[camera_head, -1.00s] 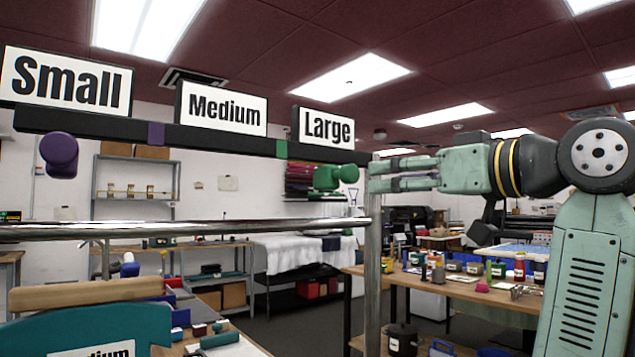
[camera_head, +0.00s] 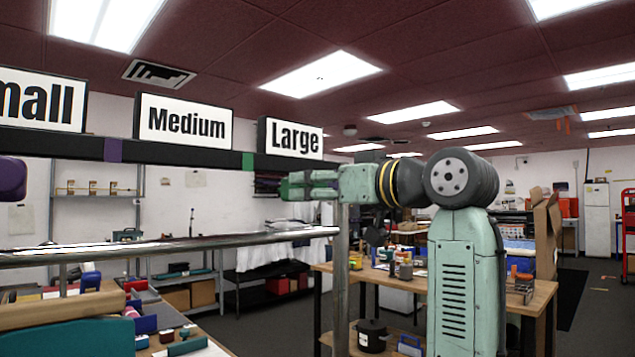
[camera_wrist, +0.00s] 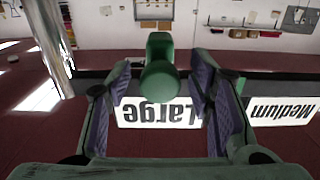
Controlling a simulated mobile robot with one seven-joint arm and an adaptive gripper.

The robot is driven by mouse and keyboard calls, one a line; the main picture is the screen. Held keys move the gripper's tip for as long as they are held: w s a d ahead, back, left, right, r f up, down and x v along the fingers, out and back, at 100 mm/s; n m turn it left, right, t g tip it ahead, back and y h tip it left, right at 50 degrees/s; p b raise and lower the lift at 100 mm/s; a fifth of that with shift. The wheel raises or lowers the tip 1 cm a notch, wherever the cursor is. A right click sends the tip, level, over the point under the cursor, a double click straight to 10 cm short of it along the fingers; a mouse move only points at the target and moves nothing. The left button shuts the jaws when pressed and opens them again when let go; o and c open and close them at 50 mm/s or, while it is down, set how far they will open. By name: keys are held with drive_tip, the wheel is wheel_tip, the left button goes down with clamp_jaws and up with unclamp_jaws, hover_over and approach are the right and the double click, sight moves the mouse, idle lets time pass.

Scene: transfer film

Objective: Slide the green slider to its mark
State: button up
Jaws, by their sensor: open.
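The green slider (camera_wrist: 160,82) is a rounded knob between the two fingers of my gripper (camera_wrist: 161,72) in the wrist view. The fingers stand open on either side of it, with small gaps showing. In the head view my gripper (camera_head: 308,184) is at the right part of the dark rail (camera_head: 185,155), under the "Large" sign (camera_head: 294,138), and largely covers the slider. The green mark (camera_head: 248,161) is a band on the rail, left of my gripper and the slider. Whether the fingers touch the slider is unclear.
A purple slider (camera_head: 12,180) hangs at the left edge, left of a purple mark (camera_head: 113,150). A metal bar (camera_head: 170,246) runs below the rail, and a metal post (camera_head: 341,270) stands near my gripper. The space between slider and green mark looks clear.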

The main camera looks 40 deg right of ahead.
drive_tip(key=shift+c, duration=0.2)
clamp_jaws()
idle(0.5)
